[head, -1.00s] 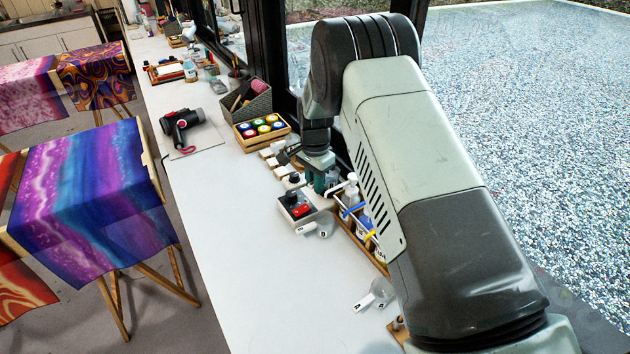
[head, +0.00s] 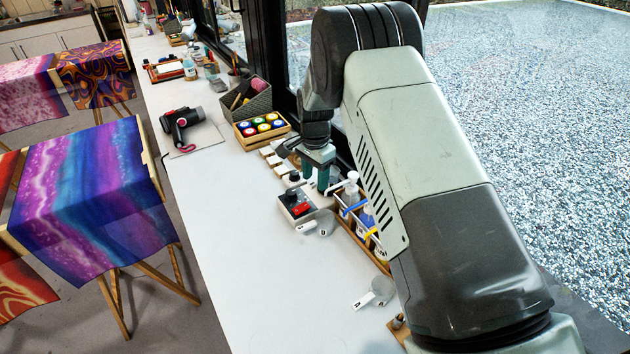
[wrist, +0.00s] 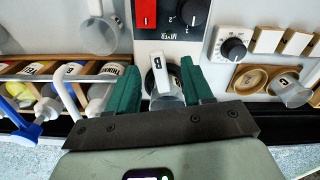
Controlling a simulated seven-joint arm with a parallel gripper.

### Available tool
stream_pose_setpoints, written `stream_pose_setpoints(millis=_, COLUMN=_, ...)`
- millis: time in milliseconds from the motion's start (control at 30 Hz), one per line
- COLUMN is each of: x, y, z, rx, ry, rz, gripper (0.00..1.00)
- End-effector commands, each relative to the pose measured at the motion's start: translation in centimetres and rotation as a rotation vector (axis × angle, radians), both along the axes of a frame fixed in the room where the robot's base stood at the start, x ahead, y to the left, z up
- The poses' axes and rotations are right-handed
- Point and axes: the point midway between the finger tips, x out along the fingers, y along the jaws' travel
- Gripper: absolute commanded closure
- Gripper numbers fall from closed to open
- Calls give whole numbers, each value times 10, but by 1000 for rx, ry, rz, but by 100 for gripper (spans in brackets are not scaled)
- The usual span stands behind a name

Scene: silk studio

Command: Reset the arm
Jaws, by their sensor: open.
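My gripper (head: 315,180) is over the back edge of the white worktop (head: 230,250), beside the mixer (head: 297,203). In the wrist view my gripper (wrist: 160,66) has its two green fingers spread apart. A clear cup with a white tab marked B (wrist: 168,80) shows between the fingers. It stands at the near end of the mixer (wrist: 172,40), which has a red switch and a black knob. I cannot tell whether the fingers touch the cup. My arm reaches in from the lower right.
A wooden rack of labelled bottles (wrist: 35,70) stands close to the left finger in the wrist view. A loose measuring cup (head: 378,292) lies nearer the front.

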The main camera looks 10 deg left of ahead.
Motion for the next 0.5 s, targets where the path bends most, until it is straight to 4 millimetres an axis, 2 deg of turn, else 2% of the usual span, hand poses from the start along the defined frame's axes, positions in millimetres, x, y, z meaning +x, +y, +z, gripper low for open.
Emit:
stream_pose_setpoints(millis=100, x=1, y=1, z=27, rx=2, ry=-4, rz=0, gripper=49)
stream_pose_setpoints(millis=300, x=0, y=0, z=65, rx=2, ry=-2, rz=0, gripper=49)
stream_pose_setpoints(millis=500, x=0, y=0, z=84, rx=1, ry=-1, rz=0, gripper=49)
